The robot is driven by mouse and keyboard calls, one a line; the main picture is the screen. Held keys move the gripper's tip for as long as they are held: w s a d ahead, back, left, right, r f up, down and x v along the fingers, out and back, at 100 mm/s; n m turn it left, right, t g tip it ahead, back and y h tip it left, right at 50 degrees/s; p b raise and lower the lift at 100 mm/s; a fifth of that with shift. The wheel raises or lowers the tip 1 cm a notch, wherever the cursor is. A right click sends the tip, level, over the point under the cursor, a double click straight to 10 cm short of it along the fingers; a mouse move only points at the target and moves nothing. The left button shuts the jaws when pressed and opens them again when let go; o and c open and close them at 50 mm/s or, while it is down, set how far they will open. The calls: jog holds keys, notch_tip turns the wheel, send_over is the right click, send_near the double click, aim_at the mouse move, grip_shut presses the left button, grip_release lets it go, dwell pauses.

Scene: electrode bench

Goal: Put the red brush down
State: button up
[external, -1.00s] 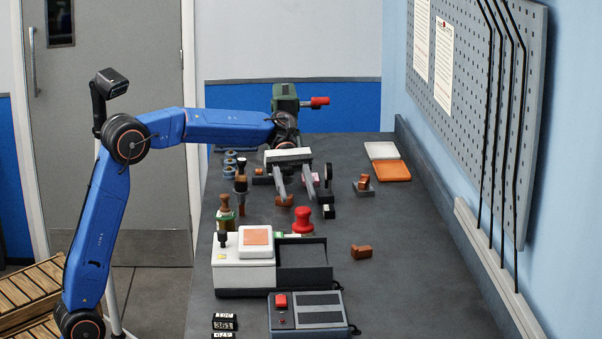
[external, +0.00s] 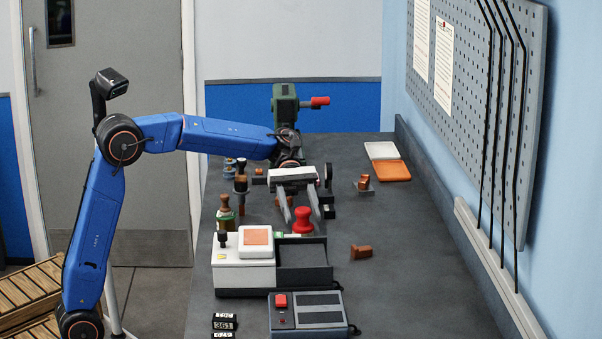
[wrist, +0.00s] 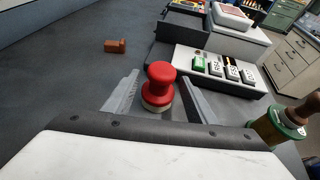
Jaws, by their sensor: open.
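The red brush (external: 303,222), a rounded red knob on a flared body, stands upright on the dark bench. In the wrist view the brush (wrist: 160,84) has a pale band at its base and sits between my finger tips. My gripper (external: 301,214) is open, its fingers pointing down toward the brush from behind it. In the wrist view the open gripper (wrist: 160,90) has one finger on each side of the brush. Whether either finger touches it I cannot tell.
A white box with an orange pad (external: 256,236) and a dark open bin (external: 304,262) stand close in front. A green-banded wooden-handled tool (external: 226,212) is at left. A brown block (external: 361,252) lies at right, where the bench is mostly clear.

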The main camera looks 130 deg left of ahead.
jog(key=shift+c, duration=0.2)
jog(key=c, duration=1.1)
jog(key=shift+r, duration=0.15)
notch_tip(320, 180, up, 18)
